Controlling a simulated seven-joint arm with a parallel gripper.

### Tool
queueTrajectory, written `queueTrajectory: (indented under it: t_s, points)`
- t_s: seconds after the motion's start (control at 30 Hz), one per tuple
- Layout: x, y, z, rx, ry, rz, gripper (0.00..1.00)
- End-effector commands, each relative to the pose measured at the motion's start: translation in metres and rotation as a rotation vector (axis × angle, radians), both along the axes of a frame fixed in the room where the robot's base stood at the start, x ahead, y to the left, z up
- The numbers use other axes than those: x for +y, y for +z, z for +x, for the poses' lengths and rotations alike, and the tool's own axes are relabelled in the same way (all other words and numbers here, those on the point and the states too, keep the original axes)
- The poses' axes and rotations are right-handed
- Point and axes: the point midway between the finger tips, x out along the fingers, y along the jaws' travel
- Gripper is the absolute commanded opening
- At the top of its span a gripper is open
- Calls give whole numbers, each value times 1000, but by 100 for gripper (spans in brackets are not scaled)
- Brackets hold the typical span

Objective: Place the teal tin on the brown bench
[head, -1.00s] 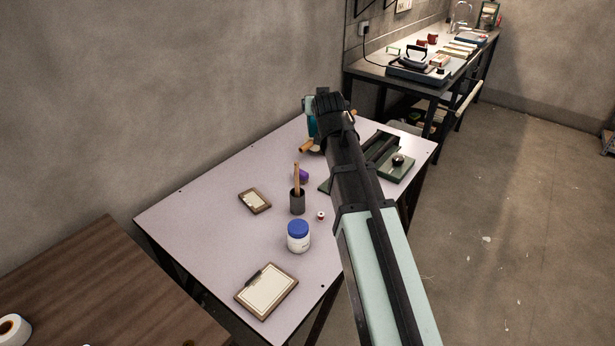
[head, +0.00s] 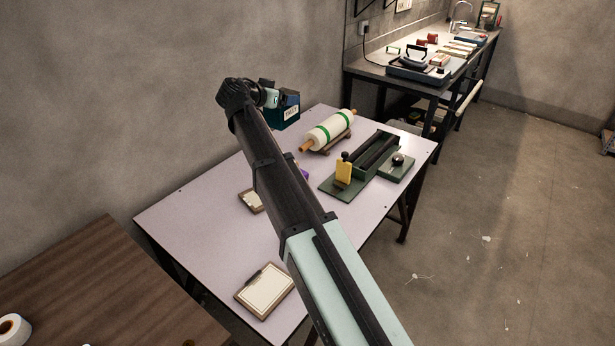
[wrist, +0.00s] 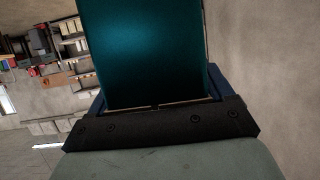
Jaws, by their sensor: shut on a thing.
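The teal tin (head: 283,115), dark teal with a pale label, is in my gripper (head: 271,97) near the back wall, at the far edge of the pale table. It seems to be held above the tabletop. In the wrist view the tin (wrist: 150,55) fills the upper middle, between the jaws. My gripper is shut on it. The brown bench (head: 100,285) is at the lower left in the head view, with its visible top mostly bare. My arm crosses the middle and hides part of the pale table.
The pale table (head: 185,225) holds a white roller with green bands (head: 330,130), a green device (head: 370,160) and a clipboard (head: 265,290). A small framed board (head: 249,201) is partly hidden. A white roll (head: 13,328) lies on the bench's left. A cluttered counter (head: 400,80) stands behind.

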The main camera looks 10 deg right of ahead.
Motion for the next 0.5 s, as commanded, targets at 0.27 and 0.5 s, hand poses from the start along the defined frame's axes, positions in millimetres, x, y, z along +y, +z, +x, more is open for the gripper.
queueTrajectory:
  t_s: [0.27, 0.5]
  points:
    - [13, -12, 0, 3, -65, -1, 38]
    - [13, -49, 0, 1, -63, -1, 38]
